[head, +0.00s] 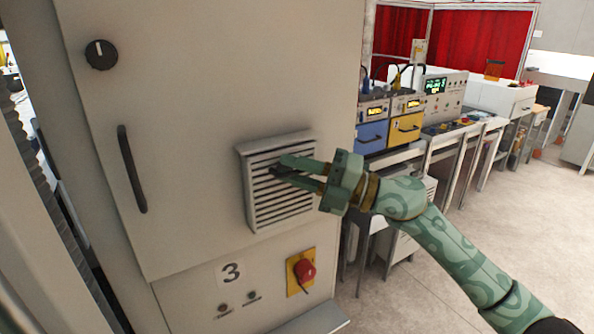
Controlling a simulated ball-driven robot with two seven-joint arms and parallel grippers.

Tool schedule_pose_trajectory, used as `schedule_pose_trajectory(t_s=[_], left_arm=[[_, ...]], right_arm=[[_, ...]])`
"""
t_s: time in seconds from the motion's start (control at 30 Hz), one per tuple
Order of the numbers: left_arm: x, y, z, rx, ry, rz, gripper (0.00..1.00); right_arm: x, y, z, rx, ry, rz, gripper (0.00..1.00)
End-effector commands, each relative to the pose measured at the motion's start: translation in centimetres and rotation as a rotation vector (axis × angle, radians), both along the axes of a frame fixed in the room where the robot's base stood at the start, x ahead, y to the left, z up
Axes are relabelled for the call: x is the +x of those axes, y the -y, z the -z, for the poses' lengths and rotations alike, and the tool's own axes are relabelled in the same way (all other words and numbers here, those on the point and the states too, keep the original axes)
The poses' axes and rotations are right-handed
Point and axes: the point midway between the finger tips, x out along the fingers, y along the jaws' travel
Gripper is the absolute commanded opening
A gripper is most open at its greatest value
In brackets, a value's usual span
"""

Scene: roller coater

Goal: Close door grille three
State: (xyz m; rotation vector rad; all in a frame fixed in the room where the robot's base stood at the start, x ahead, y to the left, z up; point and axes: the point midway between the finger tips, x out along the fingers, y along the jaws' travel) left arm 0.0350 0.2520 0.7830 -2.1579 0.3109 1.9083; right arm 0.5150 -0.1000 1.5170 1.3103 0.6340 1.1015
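The louvred grille (268,211) is a pale box-like frame with dark slats on the grey cabinet door (200,110), above the label "3" (230,272). The grille stands a little proud of the door; I cannot tell if it is ajar. My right gripper (278,165) is in front of the grille's upper middle, its fingers pointing left. The two green fingers show a gap between them, with nothing seen in it. Whether the tips touch the slats is unclear. The fingers hide part of the slats. My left gripper is not in view.
The door has a dark handle (132,170) and a black knob (101,55). Below the grille is a red switch on a yellow plate (304,270). Benches with blue and yellow instruments (405,128) stand behind at right. The floor (540,220) at right is clear.

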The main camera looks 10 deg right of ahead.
Motion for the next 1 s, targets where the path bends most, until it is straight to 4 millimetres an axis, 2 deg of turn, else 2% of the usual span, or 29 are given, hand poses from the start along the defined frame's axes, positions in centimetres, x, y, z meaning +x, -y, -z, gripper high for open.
schedule_pose_trajectory(t_s=[0.3, 0.43, 0.57, 0.8, 1.0], left_arm=[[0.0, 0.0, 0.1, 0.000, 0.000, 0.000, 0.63], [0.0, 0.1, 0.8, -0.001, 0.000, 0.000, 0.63], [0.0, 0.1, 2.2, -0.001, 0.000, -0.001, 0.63], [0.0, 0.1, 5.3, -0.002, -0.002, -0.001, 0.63], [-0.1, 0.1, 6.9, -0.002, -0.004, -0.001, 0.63]], right_arm=[[0.1, 0.1, 0.6, -0.006, -0.007, 0.005, 0.30], [-0.4, 1.2, 1.0, -0.007, -0.007, 0.005, 0.30], [-1.5, 3.7, 1.8, -0.006, -0.005, 0.006, 0.30], [-4.4, 9.7, 3.1, -0.005, -0.003, 0.004, 0.30], [-6.0, 13.3, 3.5, -0.001, -0.001, 0.002, 0.30]])
